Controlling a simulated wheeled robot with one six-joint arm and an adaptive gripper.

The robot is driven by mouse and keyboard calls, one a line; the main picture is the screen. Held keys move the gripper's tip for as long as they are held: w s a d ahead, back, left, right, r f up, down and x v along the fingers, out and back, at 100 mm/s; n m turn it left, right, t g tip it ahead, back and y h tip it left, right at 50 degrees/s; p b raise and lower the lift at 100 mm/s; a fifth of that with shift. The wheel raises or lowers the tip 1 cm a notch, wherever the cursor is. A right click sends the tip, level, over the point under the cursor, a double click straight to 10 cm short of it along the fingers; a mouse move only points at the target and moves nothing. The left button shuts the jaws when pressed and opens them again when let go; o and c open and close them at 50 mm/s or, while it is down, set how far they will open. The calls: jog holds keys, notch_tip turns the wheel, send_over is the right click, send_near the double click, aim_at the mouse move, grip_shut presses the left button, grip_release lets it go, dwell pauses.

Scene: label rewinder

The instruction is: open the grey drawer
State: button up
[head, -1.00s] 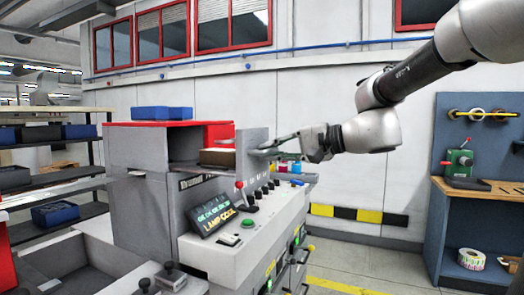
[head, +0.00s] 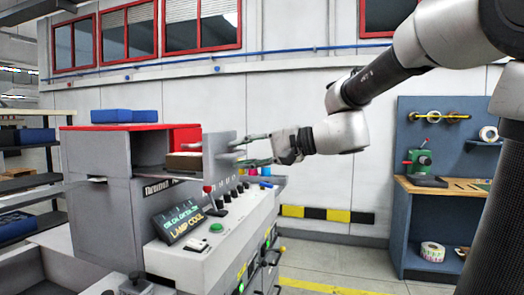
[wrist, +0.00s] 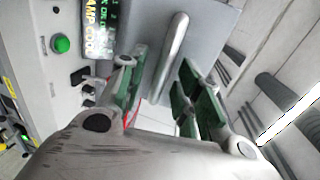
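The grey drawer shows as a grey front panel (head: 220,156) at the right end of the red-topped machine. In the wrist view its front (wrist: 205,25) carries a pale bar handle (wrist: 173,52). A brown block (head: 184,162) shows behind the panel, in the machine's opening. My gripper (head: 243,150) is at the front panel, coming from the right. In the wrist view my gripper (wrist: 163,90) is open, with green-padded fingers apart on either side of the handle's line. I see a gap between each pad and the bar; whether the bar lies at fingertip depth is unclear.
Below the drawer is a control panel with a lit display (head: 181,222), a red-knobbed lever (head: 208,190) and several black knobs. A blue workbench (head: 400,235) stands to the right, with open floor between.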

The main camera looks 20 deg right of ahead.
jog(key=v, duration=1.1)
jog(key=s+d+f+n+g+h, duration=0.2)
jog(key=s+d+f+h, duration=0.4)
jog(key=f, duration=0.4)
jog(key=s+d+f+n+g+h, duration=0.2)
jog(key=s+d+f+n+h, duration=0.2)
jog(key=s+d+f+h, duration=0.3)
jog(key=shift+s+f+n, duration=0.4)
jog(key=shift+s+f, duration=0.15)
jog(key=shift+f, duration=0.85)
